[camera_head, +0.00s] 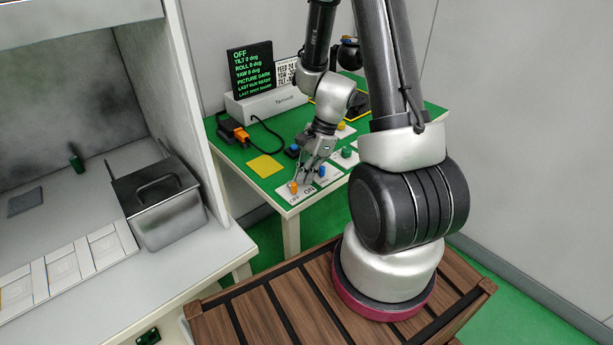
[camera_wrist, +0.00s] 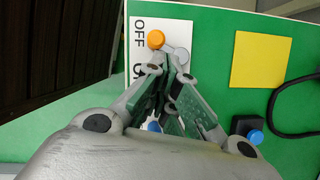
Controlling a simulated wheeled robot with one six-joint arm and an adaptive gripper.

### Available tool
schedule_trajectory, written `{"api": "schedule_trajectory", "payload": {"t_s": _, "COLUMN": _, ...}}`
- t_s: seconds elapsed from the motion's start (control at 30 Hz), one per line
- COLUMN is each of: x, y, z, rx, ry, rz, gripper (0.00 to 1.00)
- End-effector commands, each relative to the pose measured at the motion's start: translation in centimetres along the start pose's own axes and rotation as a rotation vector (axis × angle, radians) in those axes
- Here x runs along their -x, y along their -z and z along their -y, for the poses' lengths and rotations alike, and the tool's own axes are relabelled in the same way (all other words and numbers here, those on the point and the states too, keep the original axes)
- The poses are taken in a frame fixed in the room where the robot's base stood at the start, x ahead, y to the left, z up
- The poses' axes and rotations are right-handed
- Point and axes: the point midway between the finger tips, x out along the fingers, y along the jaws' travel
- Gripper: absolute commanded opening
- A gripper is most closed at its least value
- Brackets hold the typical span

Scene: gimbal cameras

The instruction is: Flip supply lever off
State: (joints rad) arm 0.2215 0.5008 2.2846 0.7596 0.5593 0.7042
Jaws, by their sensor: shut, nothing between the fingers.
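The lever with an orange knob (camera_head: 293,187) is on a white plate at the near corner of the green table. In the wrist view the orange knob (camera_wrist: 155,39) is beside the printed word OFF, with a grey lever part to its right. My gripper (camera_head: 306,181) is shut and empty, low over the plate. In the wrist view its fingertips (camera_wrist: 172,62) are just below the orange knob; I cannot tell if they touch the lever. The fingers hide part of the plate. A dark display (camera_head: 250,67) reads OFF at its top, then tilt, roll and yaw 0 deg.
A blue knob (camera_head: 322,171) and a green knob (camera_head: 346,152) are on nearby plates. A yellow square (camera_head: 265,166) lies left of my gripper, with an orange-and-black device (camera_head: 233,131) and cable behind. A metal box (camera_head: 160,205) stands on the left counter.

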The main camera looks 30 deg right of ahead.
Motion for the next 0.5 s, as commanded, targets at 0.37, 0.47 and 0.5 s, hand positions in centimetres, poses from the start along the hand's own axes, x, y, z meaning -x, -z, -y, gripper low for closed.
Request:
{"api": "schedule_trajectory", "payload": {"t_s": 0.37, "x": 1.6, "y": 0.0, "z": 0.1, "rx": 0.002, "ry": 0.004, "rz": 0.001, "gripper": 0.00}}
{"api": "schedule_trajectory", "payload": {"t_s": 0.47, "x": 3.6, "y": 0.0, "z": 0.1, "rx": 0.002, "ry": 0.006, "rz": -0.001, "gripper": 0.00}}
{"api": "schedule_trajectory", "payload": {"t_s": 0.5, "x": 4.5, "y": 0.0, "z": 0.1, "rx": 0.002, "ry": 0.006, "rz": 0.000, "gripper": 0.00}}
